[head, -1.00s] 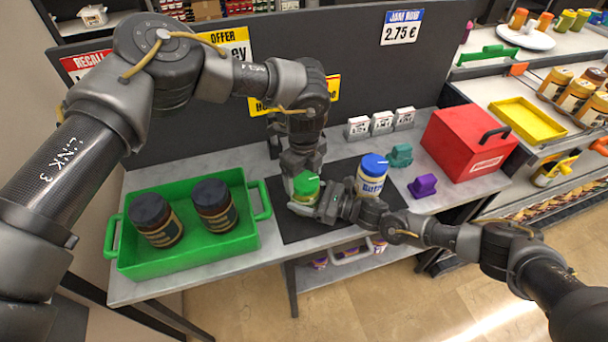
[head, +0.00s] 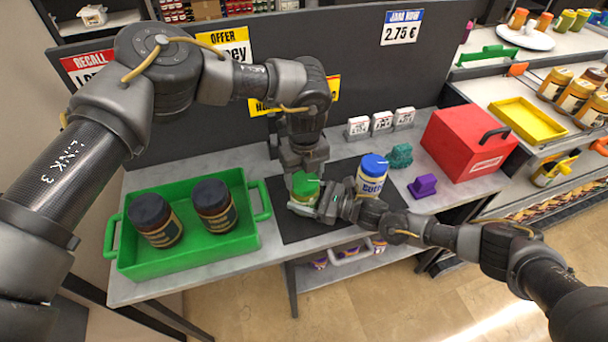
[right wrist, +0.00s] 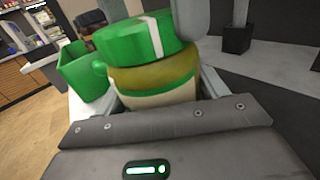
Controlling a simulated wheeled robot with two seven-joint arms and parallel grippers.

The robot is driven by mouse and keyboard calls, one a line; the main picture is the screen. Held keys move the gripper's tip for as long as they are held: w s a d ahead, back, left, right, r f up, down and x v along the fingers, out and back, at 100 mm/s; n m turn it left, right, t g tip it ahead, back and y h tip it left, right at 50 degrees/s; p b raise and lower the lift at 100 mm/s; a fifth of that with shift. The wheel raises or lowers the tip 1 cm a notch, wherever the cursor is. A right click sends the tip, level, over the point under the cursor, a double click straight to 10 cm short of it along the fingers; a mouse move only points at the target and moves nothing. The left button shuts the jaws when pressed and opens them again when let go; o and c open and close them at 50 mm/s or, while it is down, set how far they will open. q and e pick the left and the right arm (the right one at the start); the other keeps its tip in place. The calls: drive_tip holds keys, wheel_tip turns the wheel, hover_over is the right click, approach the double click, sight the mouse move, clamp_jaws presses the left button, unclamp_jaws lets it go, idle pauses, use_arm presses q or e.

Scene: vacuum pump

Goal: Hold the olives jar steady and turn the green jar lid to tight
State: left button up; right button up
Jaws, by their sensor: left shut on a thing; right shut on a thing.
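The olives jar (right wrist: 155,85) stands at the middle of the dark mat, with an olive-yellow body and a pale label. My right gripper (head: 318,207) is shut around its body from the right and front. The green lid (head: 305,183) sits on top of the jar and has a white stripe, clear in the right wrist view (right wrist: 140,40). My left gripper (head: 303,170) comes down from above and is shut on the lid. One grey finger of it shows beside the lid in the right wrist view. The lid's far side is hidden.
A green tray (head: 190,252) with two dark-lidded jars stands at the left. A blue-lidded jar (head: 371,178) stands close on the right. Teal (head: 401,156) and purple (head: 423,186) pieces and a red box (head: 468,143) lie further right. A dark panel rises behind.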

sight(306, 179)
use_arm(q)
drive_tip(key=m, duration=0.5)
drive_tip(key=shift+d+m, duration=0.15)
drive_tip(key=shift+m, duration=0.15)
drive_tip(key=m, duration=0.5)
drive_tip(key=shift+d+m, duration=0.1)
drive_tip(key=shift+m, duration=0.2)
drive_tip(key=o, duration=1)
drive_tip(key=shift+r, duration=0.1)
wheel_tip(306, 179, up, 12)
